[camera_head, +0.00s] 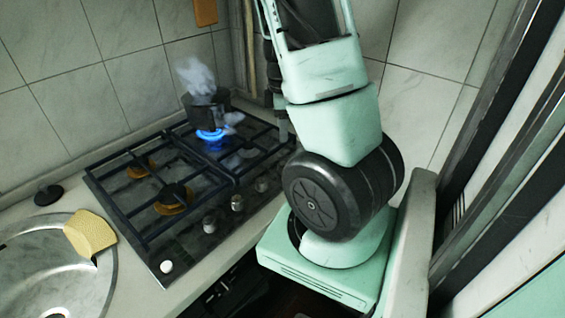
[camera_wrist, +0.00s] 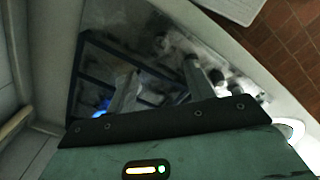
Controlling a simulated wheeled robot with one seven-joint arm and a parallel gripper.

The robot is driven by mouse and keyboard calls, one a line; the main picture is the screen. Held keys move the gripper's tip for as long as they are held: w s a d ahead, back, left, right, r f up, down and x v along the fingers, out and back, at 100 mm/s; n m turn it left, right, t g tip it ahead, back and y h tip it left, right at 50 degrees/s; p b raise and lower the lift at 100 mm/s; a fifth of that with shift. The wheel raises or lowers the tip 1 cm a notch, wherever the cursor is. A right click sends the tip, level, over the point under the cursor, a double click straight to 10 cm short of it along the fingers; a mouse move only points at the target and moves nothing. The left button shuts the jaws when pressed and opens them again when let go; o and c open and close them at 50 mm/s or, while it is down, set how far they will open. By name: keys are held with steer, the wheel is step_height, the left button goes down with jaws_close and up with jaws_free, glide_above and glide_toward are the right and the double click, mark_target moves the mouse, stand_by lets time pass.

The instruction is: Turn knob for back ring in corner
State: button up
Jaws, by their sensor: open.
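The gas hob (camera_head: 150,240) has a row of knobs along its front edge, among them a pale knob (camera_head: 167,267) and grey knobs (camera_head: 209,224), (camera_head: 237,203) and (camera_head: 262,185). The back ring in the corner burns with a blue flame (camera_head: 211,135) under a dark pot (camera_head: 206,113), which smokes or steams. My gripper (camera_wrist: 160,86) is open and empty above the hob, with its fingers apart. In the wrist view knobs (camera_wrist: 236,86) lie beside the right finger, and the flame (camera_wrist: 101,107) shows near the left finger. I cannot tell if a finger touches a knob.
Black grates (camera_head: 150,185) cover the hob. A sink (camera_head: 50,275) with a yellow sponge (camera_head: 90,232) lies at the left. A black round lid or plug (camera_head: 48,195) lies behind the sink. Tiled walls (camera_head: 90,60) close off the back.

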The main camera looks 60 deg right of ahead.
mark_target(282, 163)
step_height(282, 163, down, 12)
steer(key=shift+f+b, duration=0.2)
steer(key=shift+b, duration=0.8)
